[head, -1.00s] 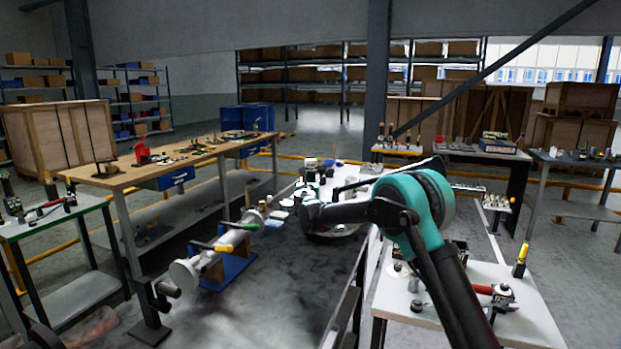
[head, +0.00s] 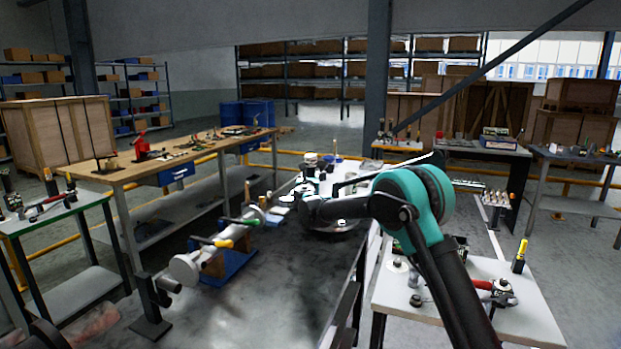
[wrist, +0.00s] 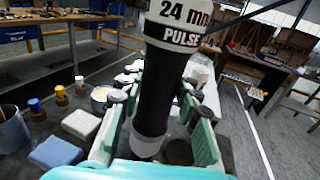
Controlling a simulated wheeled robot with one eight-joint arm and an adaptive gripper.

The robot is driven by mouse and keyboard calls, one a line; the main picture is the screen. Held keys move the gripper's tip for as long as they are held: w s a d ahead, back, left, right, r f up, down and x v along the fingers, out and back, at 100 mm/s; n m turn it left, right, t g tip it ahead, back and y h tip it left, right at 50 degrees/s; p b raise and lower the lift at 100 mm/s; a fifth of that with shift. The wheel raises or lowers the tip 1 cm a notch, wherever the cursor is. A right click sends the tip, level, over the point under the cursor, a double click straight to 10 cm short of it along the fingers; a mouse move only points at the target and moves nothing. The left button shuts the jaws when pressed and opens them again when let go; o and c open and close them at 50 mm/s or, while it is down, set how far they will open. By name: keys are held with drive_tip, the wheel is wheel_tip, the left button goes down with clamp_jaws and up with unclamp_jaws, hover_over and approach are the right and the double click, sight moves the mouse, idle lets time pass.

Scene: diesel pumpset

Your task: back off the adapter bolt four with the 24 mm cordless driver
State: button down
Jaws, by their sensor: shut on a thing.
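The cordless driver (wrist: 152,98) fills the middle of the wrist view, with a white collar reading "24 mm PULSE" above a black grip. My gripper (wrist: 160,112) is shut on the black grip, with a teal finger on each side. In the head view my gripper (head: 306,208) is at the end of my arm, over the dark bench, and the driver is hard to make out there. I cannot pick out adapter bolt four in either view.
A grey pipe assembly on a blue stand (head: 228,262) is on the dark bench, left of my arm. A white-topped table (head: 450,312) with tools stands at right. In the wrist view a blue cup (wrist: 10,135) and small blocks (wrist: 80,124) lie at left.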

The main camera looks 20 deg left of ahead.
drive_tip(key=shift+f, duration=0.7)
idle(1.8)
drive_tip(key=shift+r, duration=0.4)
idle(1.5)
